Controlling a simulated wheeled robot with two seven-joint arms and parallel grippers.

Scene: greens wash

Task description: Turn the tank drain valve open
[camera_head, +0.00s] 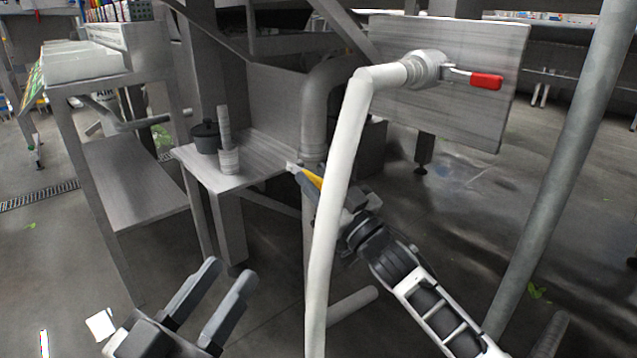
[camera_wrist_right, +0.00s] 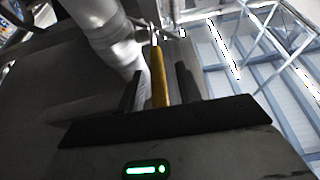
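A lever valve with a yellow handle (camera_head: 312,176) is low behind the white pipe in the head view, which hides part of it. In the right wrist view the yellow handle (camera_wrist_right: 158,80) runs between the fingers of my right gripper (camera_wrist_right: 165,85). A dark gap shows beside the handle, so the fingers look open around it; contact is unclear. A second valve with a red handle (camera_head: 486,81) is at the upper right, on the white pipe in front of a grey panel. My left gripper (camera_head: 228,271) is open and empty, low at left, well away from both valves.
The white pipe (camera_head: 338,200) stands close in front of my right gripper. A steel shelf (camera_head: 180,158) holds a black pot (camera_head: 206,137) and a stack of cups (camera_head: 229,160). A grey post (camera_head: 565,170) slants at the right. Floor is open at the lower left.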

